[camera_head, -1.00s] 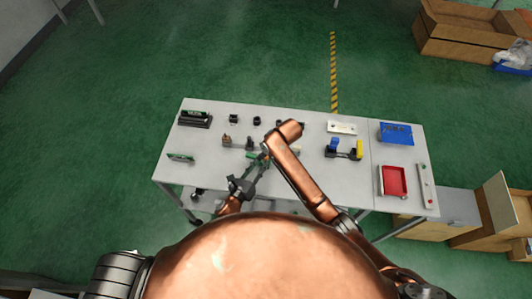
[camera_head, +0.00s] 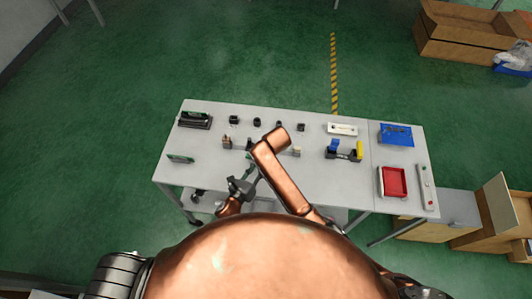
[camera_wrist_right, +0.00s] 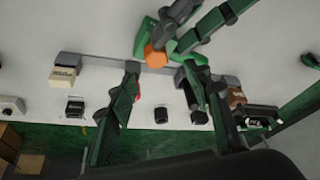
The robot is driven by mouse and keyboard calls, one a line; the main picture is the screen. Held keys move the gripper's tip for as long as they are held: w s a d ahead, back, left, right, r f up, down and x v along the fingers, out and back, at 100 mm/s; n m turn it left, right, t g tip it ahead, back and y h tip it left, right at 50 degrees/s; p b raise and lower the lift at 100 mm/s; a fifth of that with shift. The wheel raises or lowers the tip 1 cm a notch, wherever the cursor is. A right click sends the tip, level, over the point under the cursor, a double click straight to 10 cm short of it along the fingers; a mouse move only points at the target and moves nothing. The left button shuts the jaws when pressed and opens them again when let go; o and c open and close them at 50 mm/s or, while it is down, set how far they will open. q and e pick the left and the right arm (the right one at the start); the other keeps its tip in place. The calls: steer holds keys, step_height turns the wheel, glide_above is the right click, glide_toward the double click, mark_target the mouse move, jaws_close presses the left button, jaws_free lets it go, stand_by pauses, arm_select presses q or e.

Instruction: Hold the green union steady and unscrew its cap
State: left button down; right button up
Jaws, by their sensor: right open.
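The union shows in the right wrist view as a green body (camera_wrist_right: 143,38) with an orange hexagonal cap (camera_wrist_right: 155,56). My left gripper (camera_wrist_right: 178,30) reaches in from the top there, its dark and green fingers converging on the green body and apparently shut on it. The right gripper is hidden in the head view.
The table (camera_head: 210,180) also carries a red tray (camera_head: 393,182), a blue bin (camera_head: 396,134) and a blue-and-yellow fixture (camera_head: 344,150) at right. Several small dark fixtures stand along the back. A cream block (camera_wrist_right: 63,76) is left of the right gripper.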

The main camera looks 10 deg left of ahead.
steer(key=shift+f, duration=0.15)
steer(key=shift+f, duration=1.4)
jaws_close()
steer(key=n, duration=0.1)
steer(key=n+y, duration=0.1)
steer(key=n, duration=0.1)
steer(key=shift+w+d+r+n+g, duration=0.1)
steer(key=shift+r+n+g, duration=0.05)
steer(key=shift+n+g, duration=0.2)
steer(key=shift+n+g+y, duration=0.3)
steer(key=shift+n+g, duration=0.05)
steer(key=shift+n, duration=0.4)
jaws_free()
